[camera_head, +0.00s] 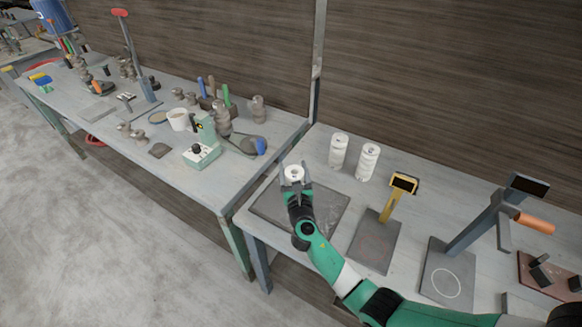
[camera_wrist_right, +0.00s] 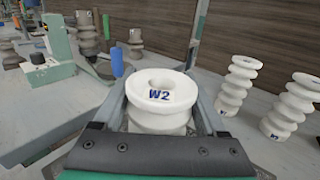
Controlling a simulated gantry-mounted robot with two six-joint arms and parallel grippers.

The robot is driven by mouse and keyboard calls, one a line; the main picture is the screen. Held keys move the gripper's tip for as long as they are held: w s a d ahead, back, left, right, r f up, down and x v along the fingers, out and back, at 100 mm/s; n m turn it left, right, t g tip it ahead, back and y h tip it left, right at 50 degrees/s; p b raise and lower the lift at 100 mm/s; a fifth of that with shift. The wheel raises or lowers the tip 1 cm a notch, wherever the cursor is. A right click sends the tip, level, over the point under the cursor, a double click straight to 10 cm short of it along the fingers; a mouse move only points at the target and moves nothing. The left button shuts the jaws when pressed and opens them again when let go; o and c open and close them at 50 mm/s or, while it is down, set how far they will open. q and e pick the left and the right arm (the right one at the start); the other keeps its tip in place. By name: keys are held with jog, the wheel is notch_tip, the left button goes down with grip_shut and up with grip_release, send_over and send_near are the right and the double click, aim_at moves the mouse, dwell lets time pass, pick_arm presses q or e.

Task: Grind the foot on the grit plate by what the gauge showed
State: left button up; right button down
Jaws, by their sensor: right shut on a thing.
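My right gripper (camera_head: 295,178) is shut on a white ribbed piece (camera_head: 294,172). In the right wrist view the same piece (camera_wrist_right: 160,98) stands upright between the fingers, with a round hole in its top and a blue "W2" label. Its foot is hidden by the gripper. The dark grey flat plate (camera_head: 328,221), which looks like the grit plate, lies below, and the piece shows over its far left part. I cannot tell whether they touch. A yellow stand with a dark display (camera_head: 404,183), perhaps the gauge, rises from a grey base to the right. My left gripper is not in view.
Two white ribbed pieces (camera_head: 339,152) (camera_head: 368,162) stand behind the plate. A grey stand with an orange handle (camera_head: 536,223) and dark display is at the right. A second bench (camera_head: 225,180) on the left holds several brown pieces and a pale green device (camera_head: 201,154).

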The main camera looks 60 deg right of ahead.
jog(key=shift+s+r+p, duration=0.1)
jog(key=shift+s+p, duration=0.5)
jog(key=shift+s, duration=0.75)
jog(key=s+p, duration=0.2)
jog(key=s, duration=0.3)
jog(key=shift+s+d+p, duration=0.15)
jog(key=shift+s+p, duration=0.05)
jog(key=shift+p, duration=0.15)
